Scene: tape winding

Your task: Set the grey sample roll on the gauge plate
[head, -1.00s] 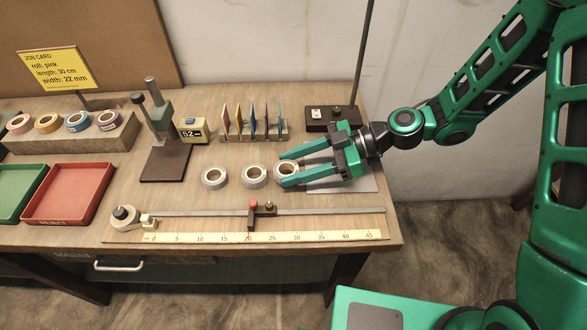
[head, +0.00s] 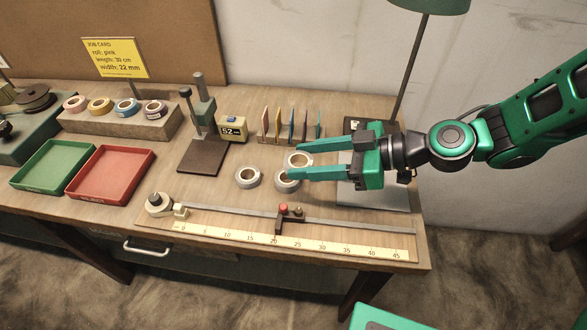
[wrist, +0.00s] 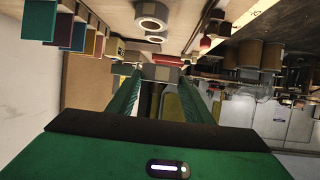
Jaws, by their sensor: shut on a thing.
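My gripper (head: 298,163) is shut on a grey roll (head: 300,155) with a tan core, one finger on each side. The held roll appears raised above the bench; it shows between the fingertips in the wrist view (wrist: 162,74). Two similar grey rolls stand on the bench, one to the left (head: 247,177) and one (head: 287,182) just below the held roll in the picture, partly covered by a finger. The gauge stand has a bare dark plate (head: 203,157), left of my gripper, and a yellow readout (head: 231,129) showing 52.
Upright coloured cards (head: 290,126) stand behind the rolls. A ruler (head: 290,241) with a slide rail runs along the front. A red tray (head: 110,173) and a green tray (head: 52,167) lie left. A grey plate (head: 372,196) lies under my gripper. A lamp (head: 430,5) stands behind.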

